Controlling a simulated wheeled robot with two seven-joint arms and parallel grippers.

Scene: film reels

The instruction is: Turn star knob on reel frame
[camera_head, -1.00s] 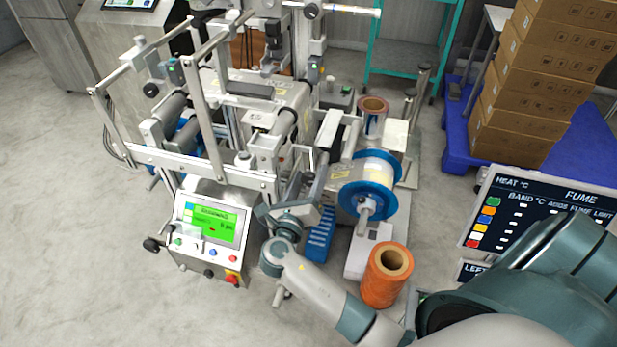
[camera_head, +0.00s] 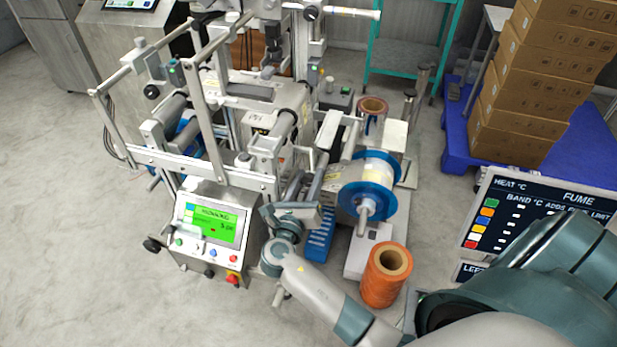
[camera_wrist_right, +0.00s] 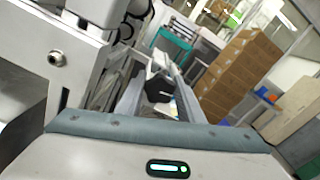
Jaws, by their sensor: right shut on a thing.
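The reel frame is the white and grey machine (camera_head: 270,115) in the head view. It carries a reel with blue flanges (camera_head: 372,190). A black knob (camera_wrist_right: 158,89) sits between the two grey fingers of my right gripper (camera_wrist_right: 157,92) in the right wrist view; the gripper is shut on it. Its star shape is too small to make out. In the head view my right gripper (camera_head: 300,184) reaches up to the front of the machine, left of the blue reel, and the knob cannot be made out there. My left gripper is not in view.
A control panel with a green screen (camera_head: 212,222) stands left of my right wrist. An orange roll (camera_head: 385,275) stands close beside my right forearm. Stacked cartons (camera_head: 520,95) and a dark sign board (camera_head: 530,215) are at the right. The floor at left is clear.

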